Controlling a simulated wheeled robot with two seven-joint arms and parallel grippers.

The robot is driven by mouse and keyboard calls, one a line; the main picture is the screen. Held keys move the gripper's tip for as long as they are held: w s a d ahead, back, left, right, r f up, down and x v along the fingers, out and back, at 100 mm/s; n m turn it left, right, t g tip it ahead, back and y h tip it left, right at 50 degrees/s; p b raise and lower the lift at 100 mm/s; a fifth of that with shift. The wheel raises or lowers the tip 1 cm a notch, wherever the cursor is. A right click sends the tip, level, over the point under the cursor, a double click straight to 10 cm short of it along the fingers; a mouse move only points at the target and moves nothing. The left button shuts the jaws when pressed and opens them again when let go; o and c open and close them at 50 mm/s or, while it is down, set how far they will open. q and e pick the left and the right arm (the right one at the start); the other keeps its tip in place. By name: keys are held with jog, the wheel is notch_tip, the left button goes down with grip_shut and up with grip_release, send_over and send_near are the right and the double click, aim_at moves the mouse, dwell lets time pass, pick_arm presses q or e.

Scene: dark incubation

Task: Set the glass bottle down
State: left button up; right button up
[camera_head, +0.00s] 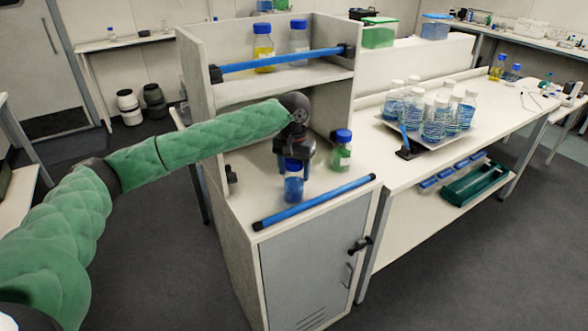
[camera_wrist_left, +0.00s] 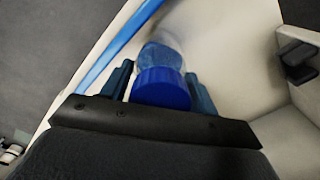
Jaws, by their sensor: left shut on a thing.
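A glass bottle (camera_head: 293,188) with blue contents and a blue cap is upright at the cabinet top (camera_head: 245,178), behind the blue rail. My left gripper (camera_head: 295,160) is above it, with its fingers around the cap end. In the left wrist view the blue cap (camera_wrist_left: 161,88) sits between the two fingers (camera_wrist_left: 160,90), and the bottle body (camera_wrist_left: 160,56) shows beyond it. The left gripper is shut on this bottle. I cannot tell whether the bottle's base touches the surface. My right gripper is in neither view.
A second blue-capped bottle (camera_head: 342,150) with greenish contents stands just right of my gripper. The blue rail (camera_head: 315,202) runs along the cabinet's front edge. Two bottles stand on the shelf above. A tray (camera_head: 440,140) of several bottles is on the bench at right.

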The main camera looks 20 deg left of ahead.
pick_arm(q)
jog(key=o, duration=1.6)
